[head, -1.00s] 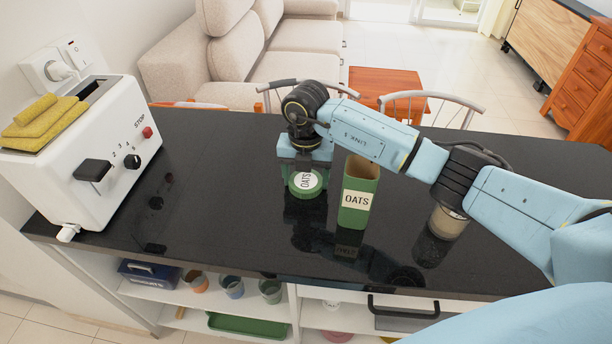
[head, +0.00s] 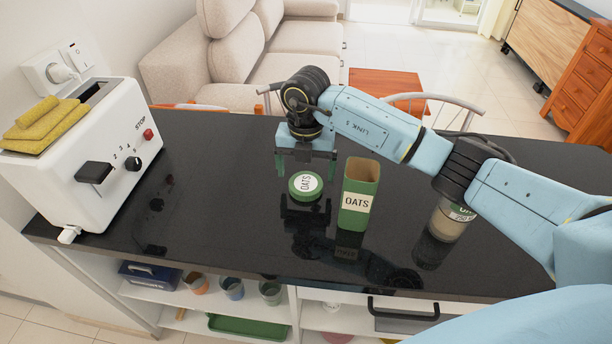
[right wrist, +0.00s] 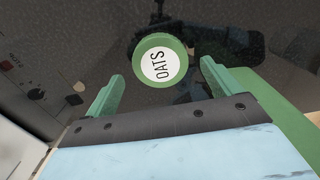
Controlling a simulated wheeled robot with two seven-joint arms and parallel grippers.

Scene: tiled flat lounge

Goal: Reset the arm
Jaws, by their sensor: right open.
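My right gripper (head: 305,166) is open and empty above the black counter, just behind and above the round green lid labelled OATS (head: 306,186). In the right wrist view the lid (right wrist: 161,61) lies beyond and between the two green fingertips (right wrist: 160,72), touching neither. My right arm reaches in from the right, over the counter. The green oats box (head: 357,195) stands upright and open-topped to the right of the lid. My left gripper is not in view.
A jar (head: 448,222) stands under my right forearm. Chairs and a sofa (head: 270,60) are behind the counter (head: 220,210). Shelves below hold cups.

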